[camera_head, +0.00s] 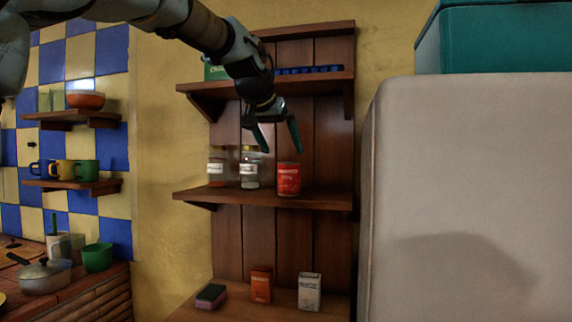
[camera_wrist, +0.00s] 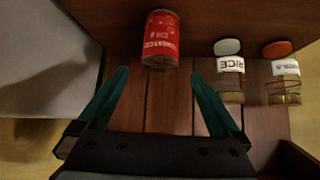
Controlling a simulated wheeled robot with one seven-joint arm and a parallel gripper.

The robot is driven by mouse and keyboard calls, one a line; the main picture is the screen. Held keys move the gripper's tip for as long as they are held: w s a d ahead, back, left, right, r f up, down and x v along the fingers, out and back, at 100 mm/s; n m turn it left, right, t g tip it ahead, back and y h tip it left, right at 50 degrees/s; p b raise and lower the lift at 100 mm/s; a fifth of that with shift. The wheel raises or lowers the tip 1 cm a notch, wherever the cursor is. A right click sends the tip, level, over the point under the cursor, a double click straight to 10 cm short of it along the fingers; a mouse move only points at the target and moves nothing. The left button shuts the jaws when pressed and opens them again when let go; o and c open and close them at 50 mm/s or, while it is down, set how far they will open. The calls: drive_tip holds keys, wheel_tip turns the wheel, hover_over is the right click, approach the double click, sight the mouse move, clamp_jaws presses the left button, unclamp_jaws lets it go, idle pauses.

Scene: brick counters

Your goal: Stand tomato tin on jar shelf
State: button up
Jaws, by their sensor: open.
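The red tomato tin (camera_head: 288,179) stands upright on the middle wooden shelf (camera_head: 262,198), to the right of two glass jars. In the wrist view the tin (camera_wrist: 160,40) shows beyond and between the fingers, not touching them. My gripper (camera_head: 278,143) is open and empty, with its teal fingers pointing down just above and to the left of the tin's top in the head view. The jar labelled rice (camera_head: 249,170) stands beside the tin.
An upper shelf (camera_head: 300,80) with a green box and a blue row of items is close to my arm. Below are a sponge (camera_head: 211,296), an orange box (camera_head: 262,284) and a white box (camera_head: 309,291). A large pale cabinet (camera_head: 470,200) stands at right.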

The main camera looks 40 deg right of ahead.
drive_tip(key=shift+v, duration=2.35)
drive_tip(key=w+a+f+n+y, duration=0.25)
drive_tip(key=w+a+f, duration=0.45)
drive_tip(key=a+f, duration=0.35)
drive_tip(key=w+a+f+n+y, duration=0.25)
drive_tip(key=w+a+f, duration=0.45)
drive_tip(key=a+f, duration=0.4)
drive_tip(key=s+a+f+n+y, duration=0.1)
drive_tip(key=a+f+n, duration=0.1)
drive_tip(key=a+f, duration=0.35)
drive_tip(key=a+f+n, duration=0.1)
drive_tip(key=a+f, duration=0.2)
drive_tip(key=a, duration=0.6)
drive_tip(key=s+a+f+n+g+y, duration=0.1)
drive_tip(key=s+a+f+n, duration=0.1)
drive_tip(key=s+a+f, duration=0.3)
drive_tip(key=s+a+f+n+g+y, duration=0.1)
drive_tip(key=s+a+f, duration=0.4)
drive_tip(key=a, duration=0.5)
drive_tip(key=shift+s+a+f+n, duration=0.3)
drive_tip(key=shift+s+n, duration=0.2)
drive_tip(key=shift+s, duration=0.55)
